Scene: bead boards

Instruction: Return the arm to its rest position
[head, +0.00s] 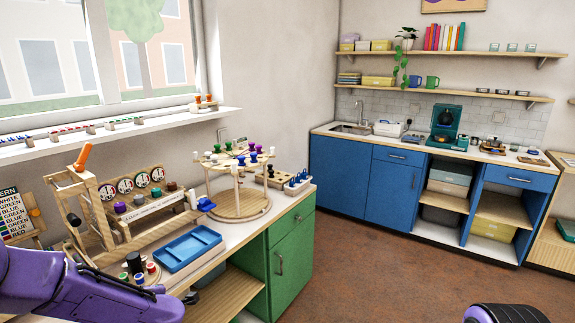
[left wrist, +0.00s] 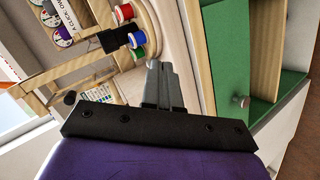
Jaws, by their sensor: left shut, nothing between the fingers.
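My left arm, purple, enters the head view at the lower left, low over the front of the bench. My left gripper (left wrist: 157,66) shows in the left wrist view with its grey fingers together and nothing between them. In that view the fingertips appear close to a red spool (left wrist: 124,13) and a blue spool (left wrist: 138,38); I cannot tell whether they touch anything. In the head view the fingers are hard to make out. My right gripper is not in view; only a dark rounded part of mine shows at the bottom right edge.
The wooden bench holds a blue tray (head: 188,248), a round tiered bead stand (head: 238,205) and a rack of spools (head: 150,208). A green cabinet (head: 290,248) is below. The brown floor (head: 370,270) is open, with blue cabinets (head: 340,168) beyond.

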